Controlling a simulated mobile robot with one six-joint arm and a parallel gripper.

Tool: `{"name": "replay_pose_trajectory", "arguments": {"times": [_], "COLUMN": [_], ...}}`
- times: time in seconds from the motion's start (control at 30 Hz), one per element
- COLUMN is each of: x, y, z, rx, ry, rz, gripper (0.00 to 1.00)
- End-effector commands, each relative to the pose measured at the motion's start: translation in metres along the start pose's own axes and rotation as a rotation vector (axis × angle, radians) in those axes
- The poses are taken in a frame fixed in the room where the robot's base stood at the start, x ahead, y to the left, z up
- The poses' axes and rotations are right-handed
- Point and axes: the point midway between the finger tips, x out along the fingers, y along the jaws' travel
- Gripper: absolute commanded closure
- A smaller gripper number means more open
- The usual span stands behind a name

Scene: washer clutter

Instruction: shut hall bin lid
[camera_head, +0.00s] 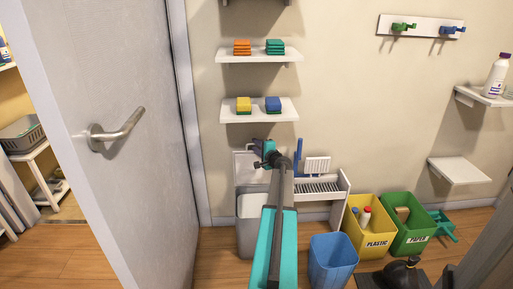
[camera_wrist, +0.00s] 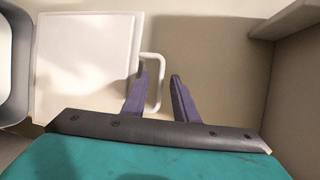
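The hall bin (camera_head: 247,236) is a light grey bin against the wall beside the door, partly hidden by my arm. Its pale lid (camera_head: 241,171) appears raised against the wall. In the wrist view the lid (camera_wrist: 85,55) is a white square panel with a looped handle (camera_wrist: 160,62) on its right edge. A grey bin rim (camera_wrist: 17,75) shows at far left. My gripper (camera_head: 268,153) is in front of the lid in the head view. Its purple fingers (camera_wrist: 160,78) are apart, with part of the handle loop between them in the picture; contact cannot be told.
A white rack (camera_head: 320,187) stands right of the bin. A blue bin (camera_head: 333,262), a yellow plastic bin (camera_head: 373,242) and a green paper bin (camera_head: 412,240) stand further right. A shelf with sponges (camera_head: 258,113) is above my gripper. A grey door (camera_head: 120,200) stands at left.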

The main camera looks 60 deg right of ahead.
Motion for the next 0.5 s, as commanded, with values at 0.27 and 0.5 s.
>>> {"name": "replay_pose_trajectory", "arguments": {"times": [0.27,0.5], "x": [0.0,-0.0001], "y": [-0.0002,-0.0001], "z": [0.0,0.0], "rx": [0.0,0.0], "ry": [0.0,0.0], "rz": [0.0,0.0], "gripper": [0.8,1.0]}}
